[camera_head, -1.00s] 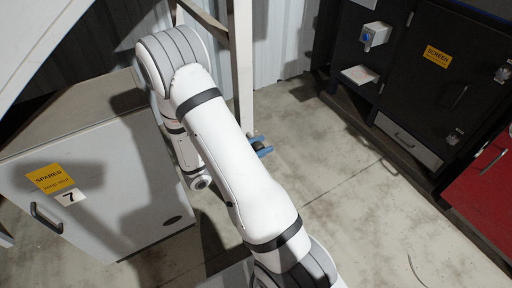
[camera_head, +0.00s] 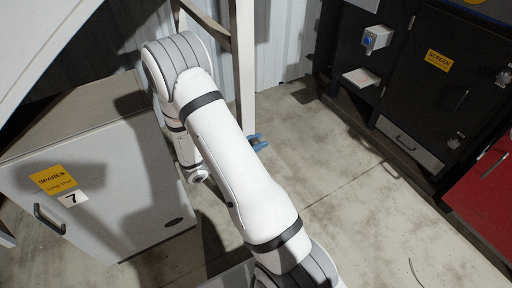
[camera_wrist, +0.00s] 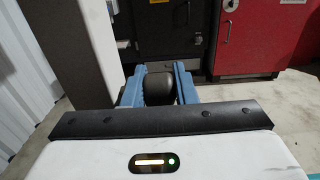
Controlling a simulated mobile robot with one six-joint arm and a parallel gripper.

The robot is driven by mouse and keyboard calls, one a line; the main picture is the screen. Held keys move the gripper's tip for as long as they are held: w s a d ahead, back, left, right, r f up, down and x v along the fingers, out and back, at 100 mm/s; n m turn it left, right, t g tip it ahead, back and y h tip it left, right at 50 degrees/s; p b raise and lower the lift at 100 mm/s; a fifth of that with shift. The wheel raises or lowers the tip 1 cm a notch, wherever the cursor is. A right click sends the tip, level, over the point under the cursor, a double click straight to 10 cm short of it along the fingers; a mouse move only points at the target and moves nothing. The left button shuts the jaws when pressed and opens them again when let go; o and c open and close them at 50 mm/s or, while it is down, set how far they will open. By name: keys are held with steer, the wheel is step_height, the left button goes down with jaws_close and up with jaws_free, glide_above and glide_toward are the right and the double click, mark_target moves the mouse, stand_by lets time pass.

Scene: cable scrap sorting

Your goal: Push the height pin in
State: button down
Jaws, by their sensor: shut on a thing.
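The height pin shows as a dark rounded knob (camera_wrist: 159,89) between the two blue fingers of my gripper (camera_wrist: 160,70) in the wrist view. The fingers are shut on the knob's sides. In the camera_head view my gripper (camera_head: 258,142) shows as a small blue shape just right of the pale upright post (camera_head: 243,70). My own arm covers most of the wrist there. The pin's shaft and any hole for it are hidden, so I cannot tell how deep it sits.
A grey SPARES cabinet (camera_head: 105,210) stands at the left. A black cabinet labelled SCREEN (camera_head: 440,90) and a red cabinet (camera_head: 485,195) stand at the right. The concrete floor (camera_head: 340,190) between them is clear. The post also shows at the left of the wrist view (camera_wrist: 82,45).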

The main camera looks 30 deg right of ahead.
steer(key=c, duration=1.2)
jaws_free()
steer(key=shift+w, duration=0.25)
steer(key=shift+o, duration=0.2)
steer(key=shift+a, duration=0.1)
steer(key=shift+a, duration=0.1)
